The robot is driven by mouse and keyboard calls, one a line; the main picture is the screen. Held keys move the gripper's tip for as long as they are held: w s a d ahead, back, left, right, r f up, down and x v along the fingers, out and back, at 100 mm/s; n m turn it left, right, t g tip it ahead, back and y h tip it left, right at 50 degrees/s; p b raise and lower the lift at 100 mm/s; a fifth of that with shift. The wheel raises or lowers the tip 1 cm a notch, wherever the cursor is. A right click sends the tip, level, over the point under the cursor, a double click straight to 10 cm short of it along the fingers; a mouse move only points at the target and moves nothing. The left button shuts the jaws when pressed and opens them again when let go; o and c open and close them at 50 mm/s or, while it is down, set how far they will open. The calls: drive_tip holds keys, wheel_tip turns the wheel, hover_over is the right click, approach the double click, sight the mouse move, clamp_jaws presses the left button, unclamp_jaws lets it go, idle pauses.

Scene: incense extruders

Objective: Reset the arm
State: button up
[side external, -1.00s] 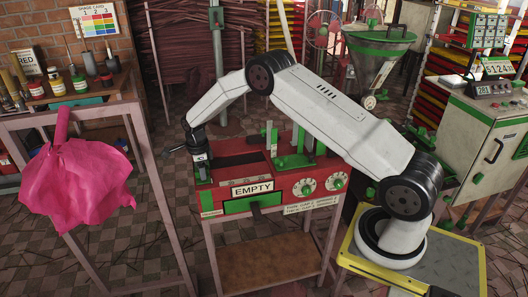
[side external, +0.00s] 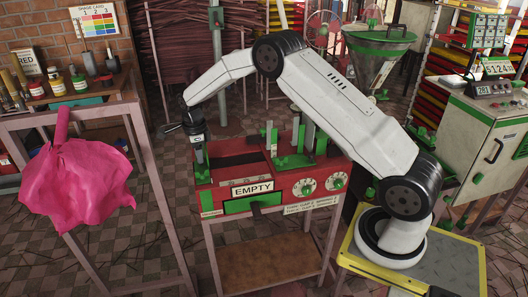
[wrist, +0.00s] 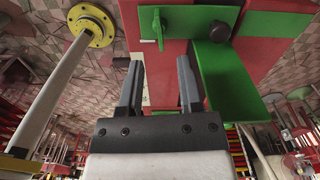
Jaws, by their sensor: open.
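My gripper (wrist: 159,88) shows in the wrist view with its two dark fingers apart and nothing between them. Beyond the fingers are the red side and green parts of the machine (wrist: 215,80). In the side external view, my gripper (side external: 200,158) hangs at the left end of the red machine (side external: 215,185). The lower tips are small there, and I cannot tell whether they touch the machine.
The red machine carries a sign (side external: 253,188) reading EMPTY and two dials. A pink cloth (side external: 75,182) hangs at the left by a bench of bottles (side external: 80,80). A metal hopper (side external: 375,62) and a control cabinet (side external: 490,140) stand at the right.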

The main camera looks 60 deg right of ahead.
drive_tip(key=shift+r, duration=0.55)
drive_tip(key=shift+s, duration=0.1)
drive_tip(key=s+a+r+n+t, duration=0.1)
drive_tip(key=s+a+r+n, duration=0.1)
drive_tip(key=s+n, duration=0.6)
drive_tip(key=s+a+r+n, duration=0.2)
drive_tip(key=s+a+n, duration=0.2)
drive_tip(key=s+n, duration=0.5)
drive_tip(key=s+a+r+n+t, duration=0.1)
drive_tip(key=s+a+r+n, duration=0.1)
drive_tip(key=s+n, duration=0.6)
drive_tip(key=s+a, duration=0.1)
drive_tip(key=s, duration=0.2)
drive_tip(key=shift+a+n+t, duration=0.15)
drive_tip(key=shift+n+t, duration=0.15)
drive_tip(key=shift+w, duration=0.1)
